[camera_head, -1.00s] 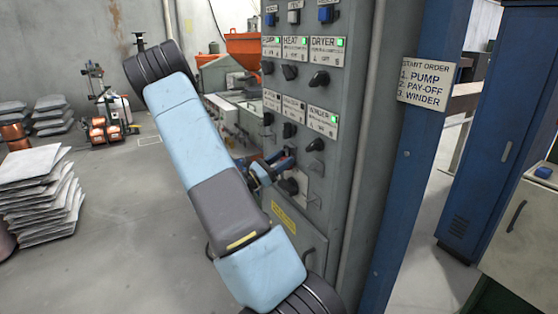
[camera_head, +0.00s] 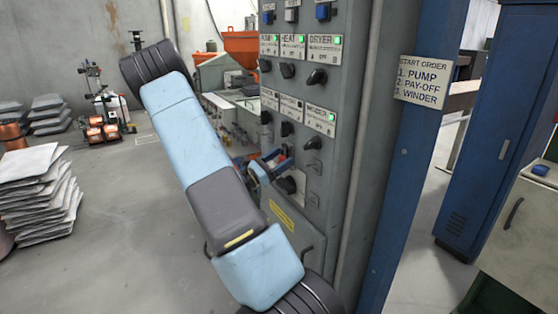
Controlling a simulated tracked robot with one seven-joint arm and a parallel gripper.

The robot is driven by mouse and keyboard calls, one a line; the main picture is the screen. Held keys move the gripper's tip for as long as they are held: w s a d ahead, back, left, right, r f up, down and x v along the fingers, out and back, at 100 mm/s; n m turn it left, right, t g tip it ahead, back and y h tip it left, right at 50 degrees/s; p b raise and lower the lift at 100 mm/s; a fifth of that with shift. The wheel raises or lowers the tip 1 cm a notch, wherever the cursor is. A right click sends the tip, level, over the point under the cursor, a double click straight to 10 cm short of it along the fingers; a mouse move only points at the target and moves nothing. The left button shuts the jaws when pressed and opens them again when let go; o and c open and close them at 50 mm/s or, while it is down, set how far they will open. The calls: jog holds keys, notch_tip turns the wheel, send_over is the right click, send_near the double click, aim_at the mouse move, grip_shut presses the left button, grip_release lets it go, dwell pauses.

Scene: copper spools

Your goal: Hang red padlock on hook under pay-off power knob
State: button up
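The grey control panel (camera_head: 338,190) stands at the centre, with two rows of labelled switches. The lower-row labels, including a middle one (camera_head: 290,108) above a dark knob (camera_head: 287,128), are too small to read surely. My gripper (camera_head: 274,167), with blue parts, is close to the panel front below the lower knobs, partly hidden by my arm. A small red patch (camera_head: 284,166) shows at the gripper; I cannot tell whether it is the padlock. The hook under the pay-off knob is not distinguishable. Whether the fingers are open or shut is unclear.
A blue post (camera_head: 410,150) with a start-order sign (camera_head: 423,81) stands right of the panel. A blue cabinet (camera_head: 495,140) is farther right. Stacked grey sacks (camera_head: 40,195) stand at left. Open floor (camera_head: 120,240) lies between them and my arm.

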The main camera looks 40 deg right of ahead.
jog(key=shift+o, duration=0.2)
jog(key=shift+a, duration=0.15)
jog(key=v, duration=1.3)
jog(key=shift+a+f, duration=0.2)
jog(key=shift+f, duration=0.1)
jog(key=shift+w, duration=0.1)
jog(key=s+a+r+m+g+y, duration=0.1)
jog(key=s+a+r+m+y, duration=0.7)
jog(key=s+y, duration=0.35)
jog(key=s+a+r+m+t+y, duration=0.3)
jog(key=s+a+r+t+y, duration=0.2)
jog(key=a+r+t, duration=0.1)
jog(key=s+a+r+m+t+y, duration=0.3)
jog(key=s+a+r+t+y, duration=0.1)
jog(key=a, duration=0.7)
notch_tip(320, 180, up, 4)
jog(key=shift+s+f+t+y, duration=0.1)
jog(key=shift+s+t+y, duration=0.4)
jog(key=shift+t, duration=0.7)
jog(key=shift+w, duration=0.1)
